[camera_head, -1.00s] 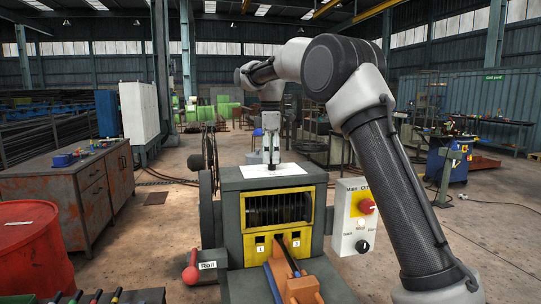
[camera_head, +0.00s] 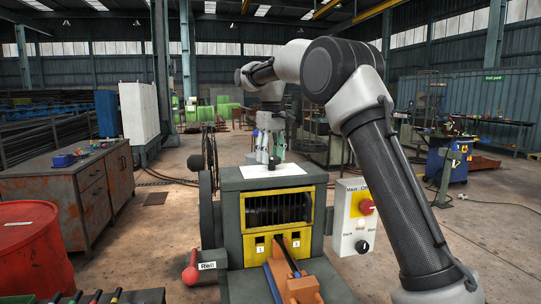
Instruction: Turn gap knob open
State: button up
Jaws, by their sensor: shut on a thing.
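The machine (camera_head: 230,215) is a dark grey block with a yellow front frame (camera_head: 250,245) around a window of ribbed dark rollers (camera_head: 278,210). A small dark knob (camera_head: 273,165) stands on its top, by a white sheet (camera_head: 285,170); I take it for the gap knob. My gripper (camera_head: 272,160) points straight down over the top, with its fingers around the knob. It is shut on the knob. The fingers hide most of the knob, so its marking and exact angle cannot be read.
A control box (camera_head: 347,240) with a red switch and a black knob hangs at the machine's right. A red ball lever (camera_head: 190,275) and a label reading "Roll" (camera_head: 208,266) are at its left. A red drum (camera_head: 35,250) and a rusty cabinet (camera_head: 60,195) stand further left.

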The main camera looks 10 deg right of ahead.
jog(key=m, duration=0.4)
jog(key=shift+d+m, duration=0.15)
jog(key=shift+m, duration=0.15)
jog(key=m, duration=0.3)
jog(key=shift+r+m, duration=0.1)
jog(key=shift+m, duration=0.2)
jog(key=m, duration=0.3)
jog(key=shift+d+m, duration=0.15)
jog(key=shift+m, duration=1.95)
jog(key=o, duration=1)
jog(key=shift+o, duration=0.2)
